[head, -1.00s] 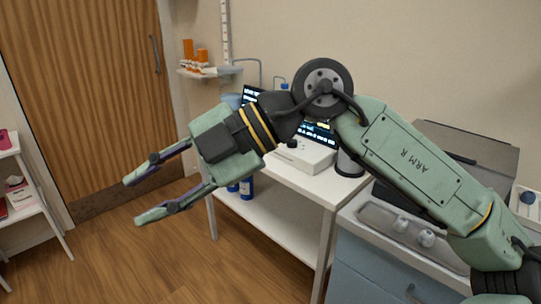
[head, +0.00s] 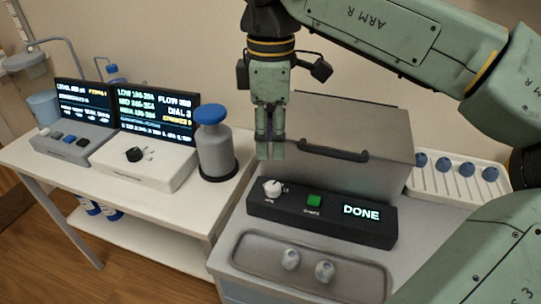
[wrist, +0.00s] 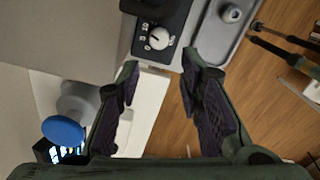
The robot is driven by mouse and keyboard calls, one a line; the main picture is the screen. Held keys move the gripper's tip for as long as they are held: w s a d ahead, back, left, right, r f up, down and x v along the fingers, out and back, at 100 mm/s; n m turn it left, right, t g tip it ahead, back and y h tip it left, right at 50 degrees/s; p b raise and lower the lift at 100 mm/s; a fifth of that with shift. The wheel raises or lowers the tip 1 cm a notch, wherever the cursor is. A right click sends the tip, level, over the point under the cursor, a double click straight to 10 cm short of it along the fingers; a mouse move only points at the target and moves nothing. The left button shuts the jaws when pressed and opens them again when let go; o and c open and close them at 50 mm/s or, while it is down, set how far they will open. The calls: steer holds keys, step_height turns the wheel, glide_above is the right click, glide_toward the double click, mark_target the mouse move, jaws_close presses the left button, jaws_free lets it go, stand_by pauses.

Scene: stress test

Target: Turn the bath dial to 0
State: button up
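The bath dial, a white knob (head: 272,188), sits at the left end of a black panel (head: 330,222) in front of a grey lidded bath (head: 345,130). The panel has a green button (head: 314,201) and a display reading DONE (head: 361,212). In the wrist view the dial (wrist: 158,39) shows at top centre with a printed scale around it including a 0; its exact setting is too small to tell. My gripper (head: 270,152) points down above and behind the dial, apart from it. In the wrist view my gripper (wrist: 160,64) is open and empty.
A grey bottle with a blue cap (head: 214,142) stands left of the panel. A white box with a black dial (head: 134,155) and screens (head: 158,118) are further left. A tray with two pale round-topped pieces (head: 250,262) lies in front; a white rack (head: 440,183) is right.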

mark_target(271, 185)
step_height(271, 185, down, 11)
steer(key=shift+r+p, duration=0.15)
steer(key=shift+p, duration=0.95)
steer(key=shift+w, duration=0.1)
jaws_close()
